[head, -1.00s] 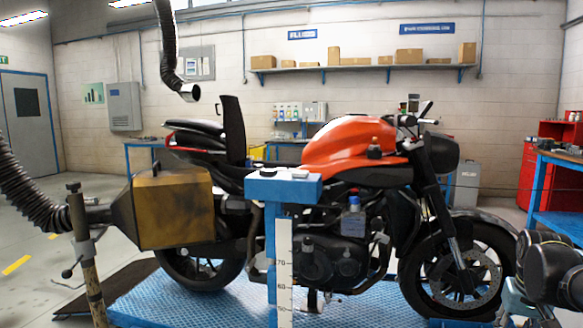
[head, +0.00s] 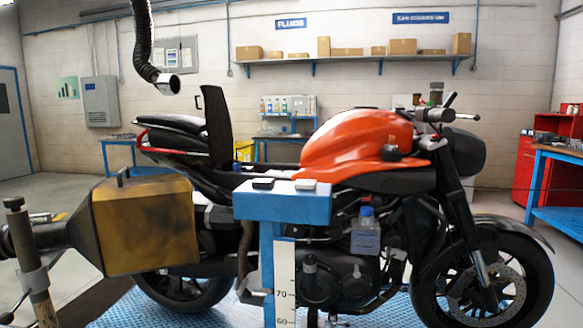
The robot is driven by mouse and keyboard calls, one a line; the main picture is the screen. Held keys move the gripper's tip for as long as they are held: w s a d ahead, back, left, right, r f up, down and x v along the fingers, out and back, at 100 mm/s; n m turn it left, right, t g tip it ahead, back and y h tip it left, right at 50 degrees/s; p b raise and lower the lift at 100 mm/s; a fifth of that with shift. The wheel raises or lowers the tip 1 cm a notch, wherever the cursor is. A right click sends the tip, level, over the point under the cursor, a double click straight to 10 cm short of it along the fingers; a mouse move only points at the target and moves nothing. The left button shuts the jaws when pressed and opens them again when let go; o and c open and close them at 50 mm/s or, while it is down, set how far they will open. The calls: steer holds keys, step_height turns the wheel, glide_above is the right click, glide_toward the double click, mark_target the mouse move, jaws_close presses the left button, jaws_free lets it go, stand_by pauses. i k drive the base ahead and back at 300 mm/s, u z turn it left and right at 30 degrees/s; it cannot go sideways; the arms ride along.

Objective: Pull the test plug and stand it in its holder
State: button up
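My gripper is not in view. An orange and black motorcycle (head: 352,142) stands side-on on a blue platform (head: 115,312). I cannot clearly tell the test plug or its holder. A small dark piece with a brownish base (head: 391,148) sits at the tank's lower right side. A dark-capped part (head: 436,93) stands by the handlebar. A blue stand (head: 283,210) in front of the bike carries a black block (head: 262,184) and a white block (head: 306,185) on top.
A bottle with a blue cap (head: 366,232) hangs at the engine. A yellowish metal box (head: 147,225) with a hose fitting is at the left. A numbered scale (head: 285,275) fronts the stand. A red cabinet (head: 527,165) and blue bench (head: 555,190) are at the right.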

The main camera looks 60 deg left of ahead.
mark_target(237, 166)
steer(key=z, duration=1.05)
steer(key=k, duration=2.7)
steer(key=u, duration=2.65)
